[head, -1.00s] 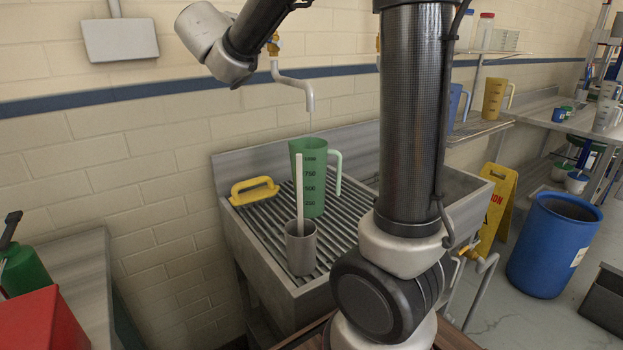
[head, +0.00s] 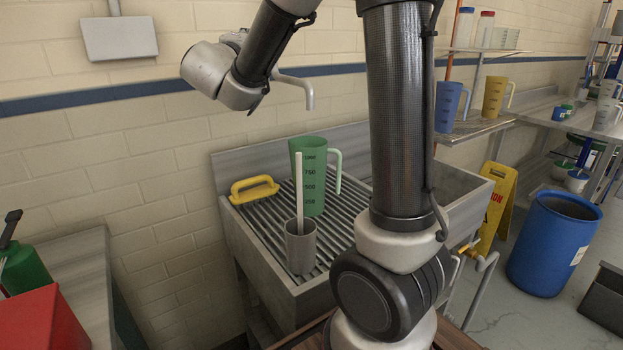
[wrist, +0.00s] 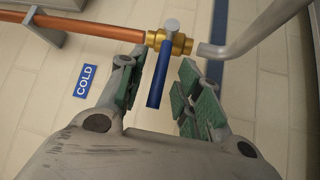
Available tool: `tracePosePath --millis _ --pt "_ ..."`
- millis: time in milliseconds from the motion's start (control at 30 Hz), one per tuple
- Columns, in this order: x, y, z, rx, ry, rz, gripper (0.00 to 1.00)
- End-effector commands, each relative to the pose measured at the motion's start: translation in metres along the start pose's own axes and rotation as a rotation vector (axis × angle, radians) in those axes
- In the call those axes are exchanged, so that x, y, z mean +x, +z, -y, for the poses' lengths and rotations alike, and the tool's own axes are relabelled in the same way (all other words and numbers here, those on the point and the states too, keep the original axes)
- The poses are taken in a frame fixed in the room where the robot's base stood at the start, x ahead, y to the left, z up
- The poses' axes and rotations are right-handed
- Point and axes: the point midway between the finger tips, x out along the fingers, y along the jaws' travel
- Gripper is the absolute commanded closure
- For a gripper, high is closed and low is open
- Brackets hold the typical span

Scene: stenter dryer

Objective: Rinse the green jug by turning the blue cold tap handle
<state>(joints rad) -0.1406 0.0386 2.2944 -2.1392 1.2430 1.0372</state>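The green jug (head: 313,180) stands upright on the ribbed drainboard, below the tap spout (head: 308,95) in the head view. The blue tap handle (wrist: 159,80) shows in the wrist view, attached to a brass valve (wrist: 175,42) and lying across the line of the pipe. A blue COLD label (wrist: 86,81) is on the wall to its left. My gripper (wrist: 162,70) is open, with one green-padded finger on each side of the handle. Gaps show between the handle and both fingers. In the head view my arm hides the valve and handle.
A yellow brush (head: 254,190) lies on the drainboard (head: 262,225) left of the jug. A grey cup (head: 300,248) holding a white stick stands in front of it. A copper pipe (wrist: 90,27) and the grey spout pipe (wrist: 245,35) flank the valve.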

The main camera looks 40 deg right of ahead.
Motion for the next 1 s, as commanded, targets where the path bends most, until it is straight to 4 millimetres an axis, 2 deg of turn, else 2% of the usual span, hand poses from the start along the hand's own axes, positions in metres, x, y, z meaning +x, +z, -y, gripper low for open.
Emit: tracePosePath --millis 500,1000 --pt "-0.066 -0.001 -0.001 0.002 0.000 -0.003 0.66" --pt "-0.079 0.000 0.000 0.001 0.000 -0.001 0.66"
